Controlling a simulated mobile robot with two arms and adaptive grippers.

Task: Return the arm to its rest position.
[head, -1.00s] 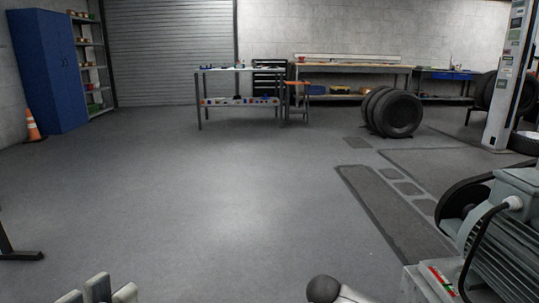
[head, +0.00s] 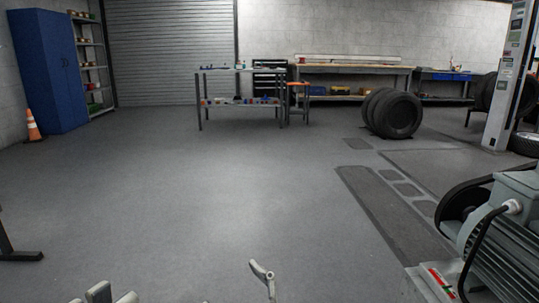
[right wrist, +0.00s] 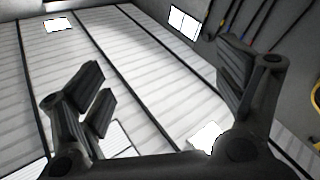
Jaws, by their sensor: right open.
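My right gripper (right wrist: 172,82) is open in the right wrist view. Its dark fingers stand wide apart with nothing between them, against the pale, ribbed ceiling. In the head view one thin grey finger of my right gripper (head: 262,275) rises at the bottom middle; most of the rest of it is below the picture. My left gripper (head: 112,294) shows only as pale grey fingertips at the bottom left edge. Its lower part is cut off, and I cannot tell how far it is open. Nothing is seen held in either.
A grey motor unit (head: 504,225) stands close at the right. The floor ahead (head: 200,200) is clear. A workbench (head: 238,101), a stool (head: 298,86), tyres (head: 398,114), a blue cabinet (head: 50,75) and an orange cone (head: 33,126) are farther back.

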